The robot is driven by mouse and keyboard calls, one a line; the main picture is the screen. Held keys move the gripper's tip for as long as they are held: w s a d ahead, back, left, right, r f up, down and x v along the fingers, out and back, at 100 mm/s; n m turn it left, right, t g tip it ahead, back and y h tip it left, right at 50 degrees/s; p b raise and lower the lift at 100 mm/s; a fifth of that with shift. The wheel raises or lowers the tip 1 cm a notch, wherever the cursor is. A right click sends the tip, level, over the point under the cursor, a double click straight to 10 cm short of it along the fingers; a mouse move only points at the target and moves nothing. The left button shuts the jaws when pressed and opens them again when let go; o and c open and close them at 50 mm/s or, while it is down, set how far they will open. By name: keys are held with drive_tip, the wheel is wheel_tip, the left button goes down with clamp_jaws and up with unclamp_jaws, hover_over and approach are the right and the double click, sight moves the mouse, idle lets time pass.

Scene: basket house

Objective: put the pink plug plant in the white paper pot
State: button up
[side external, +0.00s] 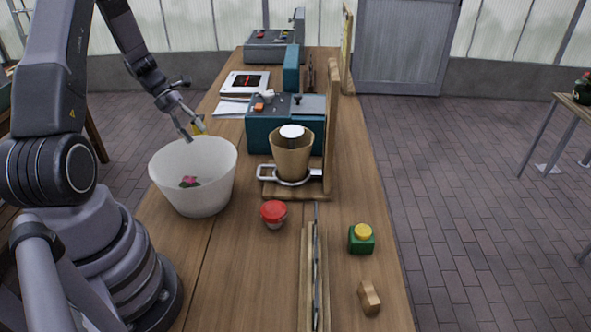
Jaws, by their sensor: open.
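A small pink and dark green thing (188,182), which looks like the pink plug plant, lies low in a large white round tub (212,192) on the table beside my arm. Most of its shape is too small to make out. My gripper (190,132) is open, pointing down near the tub's far rim, above and apart from the plant. I cannot tell for sure which vessel is the white paper pot; the tub is the largest white one.
A brown pot (291,160) with a white top sits in a metal ring on a wooden stand. A red-topped cup (273,214), a green block with a yellow top (361,239) and a wooden piece (369,297) stand nearer. Teal machines (264,136) fill the back.

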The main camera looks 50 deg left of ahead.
drive_tip(key=s+d+r+m+g+y, duration=0.1)
drive_tip(key=d+r+m+y, duration=0.1)
drive_tip(key=d+r+m, duration=0.65)
drive_tip(key=s+d+r+m+g+y, duration=0.1)
drive_tip(key=s+d+r+m+y, duration=0.3)
drive_tip(key=r+m, duration=0.75)
drive_tip(key=s+d+r+m+t+y, duration=0.1)
drive_tip(key=s+d+r+m+t, duration=0.1)
drive_tip(key=m, duration=1)
drive_tip(key=s+d+r+m+t+y, duration=0.1)
drive_tip(key=s+d+m, duration=0.4)
drive_tip(key=m, duration=0.6)
drive_tip(key=shift+s+r+m+t, duration=0.4)
drive_tip(key=shift+s+r+t, duration=0.25)
drive_tip(key=shift+s+t, duration=0.25)
